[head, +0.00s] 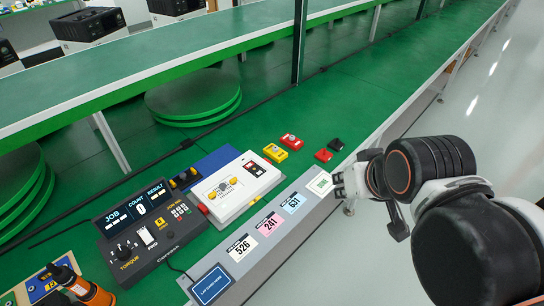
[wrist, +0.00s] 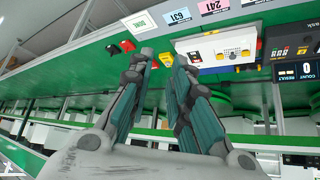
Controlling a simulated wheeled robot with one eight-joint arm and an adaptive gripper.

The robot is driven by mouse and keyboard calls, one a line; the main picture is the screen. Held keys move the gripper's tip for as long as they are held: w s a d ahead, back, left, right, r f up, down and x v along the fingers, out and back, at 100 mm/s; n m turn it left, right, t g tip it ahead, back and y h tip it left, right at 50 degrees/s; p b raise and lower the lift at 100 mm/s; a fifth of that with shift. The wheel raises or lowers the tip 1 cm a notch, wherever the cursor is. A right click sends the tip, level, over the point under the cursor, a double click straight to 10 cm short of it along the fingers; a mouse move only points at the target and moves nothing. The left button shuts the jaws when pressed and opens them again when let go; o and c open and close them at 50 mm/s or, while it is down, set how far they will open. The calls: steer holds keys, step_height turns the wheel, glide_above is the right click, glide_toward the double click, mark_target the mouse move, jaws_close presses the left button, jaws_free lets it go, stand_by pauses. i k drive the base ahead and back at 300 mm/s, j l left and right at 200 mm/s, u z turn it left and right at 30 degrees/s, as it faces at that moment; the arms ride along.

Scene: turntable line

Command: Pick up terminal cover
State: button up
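Several small parts lie on the green table: a yellow one (head: 275,152), a red-and-white one (head: 291,141), a plain red one (head: 323,155) and a black one (head: 336,144). Which of them is the terminal cover I cannot tell for sure. My gripper (head: 338,186) is above the grey front rail, to the right of and nearer than these parts. In the wrist view my gripper (wrist: 163,62) is open and empty, its two fingers apart. The yellow part (wrist: 166,59) shows beyond the gap, well away. The black part (wrist: 113,50) and red part (wrist: 127,45) show left of the fingers.
A white box unit (head: 234,190) and a dark control panel (head: 140,220) stand left of the parts. Number cards, such as a pink one (head: 269,223), lie on the rail. An orange-and-black tool (head: 88,290) is at lower left. Green table beyond the parts is clear.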

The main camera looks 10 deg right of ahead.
mark_target(297, 144)
steer(key=i+l, duration=0.55)
steer(key=i, duration=0.2)
steer(key=i+l+u, duration=0.1)
steer(key=i+l, duration=0.45)
steer(key=i, duration=0.2)
steer(key=k+j, duration=0.15)
steer(key=k+u, duration=0.05)
